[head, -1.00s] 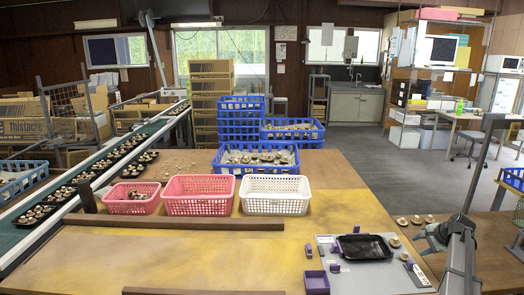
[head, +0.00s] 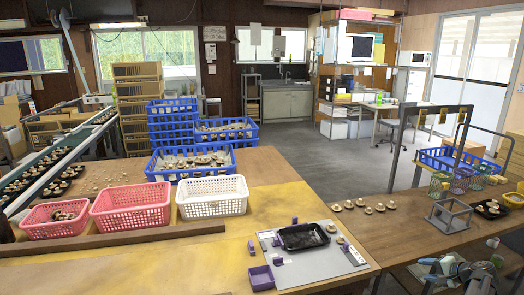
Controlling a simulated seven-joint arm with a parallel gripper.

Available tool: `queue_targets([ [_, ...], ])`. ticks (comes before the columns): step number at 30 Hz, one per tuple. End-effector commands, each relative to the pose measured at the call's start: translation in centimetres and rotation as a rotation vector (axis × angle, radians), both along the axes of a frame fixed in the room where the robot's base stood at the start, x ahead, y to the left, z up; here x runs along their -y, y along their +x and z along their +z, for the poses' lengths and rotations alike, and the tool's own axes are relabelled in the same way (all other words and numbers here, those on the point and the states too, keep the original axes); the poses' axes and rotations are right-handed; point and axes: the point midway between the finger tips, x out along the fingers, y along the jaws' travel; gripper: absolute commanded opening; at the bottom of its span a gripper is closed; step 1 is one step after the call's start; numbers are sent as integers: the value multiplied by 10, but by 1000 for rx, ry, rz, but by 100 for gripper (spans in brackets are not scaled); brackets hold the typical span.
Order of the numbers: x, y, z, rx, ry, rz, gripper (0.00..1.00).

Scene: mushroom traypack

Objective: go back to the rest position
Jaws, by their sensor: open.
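My gripper (head: 428,272) is at the lower right of the head view, low beside the wooden bench and partly cut off by the picture's bottom edge. Its jaws are open, and I see nothing held in them. It is apart from the black tray (head: 290,241), which lies on the grey board (head: 338,258) to its left. The tray looks empty. Several mushrooms (head: 367,210) sit in a row on the bench behind the board, and a few more lie by the tray's right side.
Pink baskets (head: 130,208) and a white basket (head: 212,204) stand at left, with blue crates (head: 190,174) behind. A small purple box (head: 261,278) sits by the board. A grey frame (head: 449,218) and another tray (head: 491,208) stand at right. The yellow tabletop (head: 190,265) is mostly clear in front.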

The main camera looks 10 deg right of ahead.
Motion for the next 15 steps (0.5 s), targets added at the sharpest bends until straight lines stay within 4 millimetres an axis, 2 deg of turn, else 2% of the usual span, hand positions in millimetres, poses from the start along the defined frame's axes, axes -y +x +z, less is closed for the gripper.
queue_targets([
  [1,-2,-10,-7,5,-1,-1,53],
  [6,-16,-18,-26,8,-4,22,53],
  [11,-39,-15,-49,-14,1,56,53],
  [15,-66,-8,-72,-46,7,98,53],
])
